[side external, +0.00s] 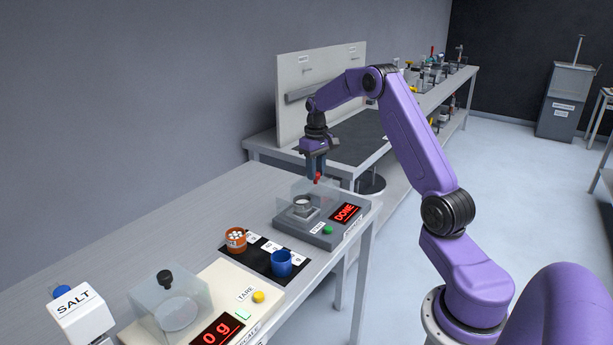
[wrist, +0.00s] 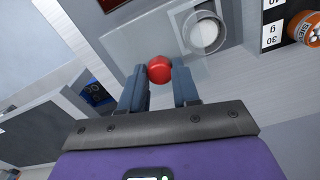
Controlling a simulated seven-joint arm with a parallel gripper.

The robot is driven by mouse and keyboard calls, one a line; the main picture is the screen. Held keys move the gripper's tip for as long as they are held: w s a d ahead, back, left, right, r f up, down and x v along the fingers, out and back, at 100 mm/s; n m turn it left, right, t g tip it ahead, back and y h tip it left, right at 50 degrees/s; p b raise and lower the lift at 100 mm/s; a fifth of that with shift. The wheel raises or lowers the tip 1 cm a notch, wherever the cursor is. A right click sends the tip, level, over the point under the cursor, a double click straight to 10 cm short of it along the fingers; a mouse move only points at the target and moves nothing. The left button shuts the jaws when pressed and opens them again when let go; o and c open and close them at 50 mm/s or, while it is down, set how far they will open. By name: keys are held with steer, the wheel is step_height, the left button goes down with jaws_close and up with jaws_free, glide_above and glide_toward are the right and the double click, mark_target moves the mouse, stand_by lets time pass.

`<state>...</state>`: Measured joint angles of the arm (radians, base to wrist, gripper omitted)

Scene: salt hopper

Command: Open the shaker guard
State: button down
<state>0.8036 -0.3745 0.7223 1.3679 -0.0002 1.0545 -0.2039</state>
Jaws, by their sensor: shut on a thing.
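The shaker (side external: 325,240) is a grey box on the table with a red display reading DONE and a green button (side external: 327,230). Its clear guard (side external: 287,192) stands around a small pale container (side external: 302,203) on the platform; the container also shows in the wrist view (wrist: 203,36). The guard's red knob (side external: 317,178) is between my fingertips, also in the wrist view (wrist: 159,69). My gripper (wrist: 160,78) points down and is shut on this knob. The clear walls are faint, so I cannot tell whether the guard is raised.
An orange jar (side external: 236,239) and a blue cup (side external: 281,263) stand on a black mat left of the shaker. A scale with a clear cover (side external: 150,305) and a salt hopper (side external: 80,315) are nearer. A board (side external: 290,75) stands behind on another bench.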

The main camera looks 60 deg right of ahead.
steer(key=d, duration=0.5)
steer(key=c, duration=0.8)
jaws_free()
steer(key=shift+r, duration=0.15)
step_height(320, 180, up, 17)
steer(key=shift+r, duration=0.1)
